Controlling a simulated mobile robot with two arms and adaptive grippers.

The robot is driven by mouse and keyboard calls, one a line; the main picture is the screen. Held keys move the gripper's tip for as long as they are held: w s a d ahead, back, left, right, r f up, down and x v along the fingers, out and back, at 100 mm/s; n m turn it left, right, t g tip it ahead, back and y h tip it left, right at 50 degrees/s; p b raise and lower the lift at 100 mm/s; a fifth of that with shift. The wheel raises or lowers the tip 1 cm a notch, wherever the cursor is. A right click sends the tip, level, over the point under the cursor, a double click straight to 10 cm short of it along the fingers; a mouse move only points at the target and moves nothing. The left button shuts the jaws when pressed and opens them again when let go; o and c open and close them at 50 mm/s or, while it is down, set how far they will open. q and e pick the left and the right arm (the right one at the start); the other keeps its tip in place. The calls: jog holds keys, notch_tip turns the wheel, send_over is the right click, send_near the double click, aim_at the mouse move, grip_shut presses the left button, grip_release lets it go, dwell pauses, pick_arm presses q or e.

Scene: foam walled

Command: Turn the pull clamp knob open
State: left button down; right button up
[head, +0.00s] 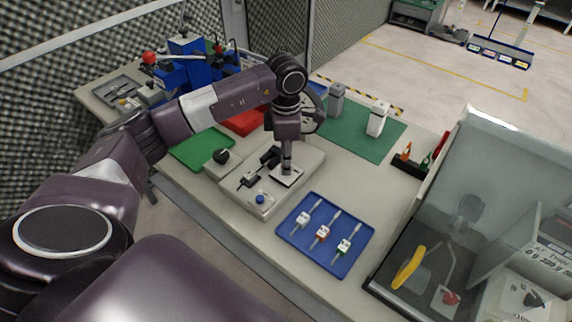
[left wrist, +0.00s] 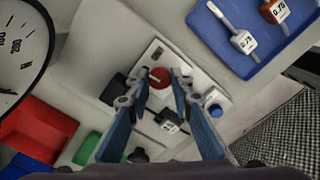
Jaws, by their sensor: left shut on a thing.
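The red knob (left wrist: 160,77) sits on a pale plate (left wrist: 153,55) of the beige fixture. The plate also shows in the head view (head: 288,178), where my gripper hides the knob. My left gripper (left wrist: 162,82) points down at the fixture, its blue fingers shut on the red knob, one fingertip on each side. In the head view my left gripper (head: 287,165) stands upright over the plate. Next to it are a black part with a white label (left wrist: 168,121) and a blue button (left wrist: 213,103). My right gripper is not in view.
A blue tray (head: 362,243) with several labelled tools lies in front right of the fixture. A black knob (head: 221,156) is at its left, near a green mat (head: 190,152). A clear-walled cabinet (head: 440,190) stands at right. A round gauge (left wrist: 20,50) is near my wrist.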

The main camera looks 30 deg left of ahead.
pick_arm(q)
jog(key=n+b, duration=0.1)
jog(key=n, duration=0.3)
jog(key=shift+n+b, duration=0.4)
jog(key=shift+n, duration=1.3)
jog(key=c, duration=1.7)
grip_release()
jog(key=shift+r, duration=0.1)
notch_tip(320, 180, up, 12)
jog(key=shift+f, duration=0.1)
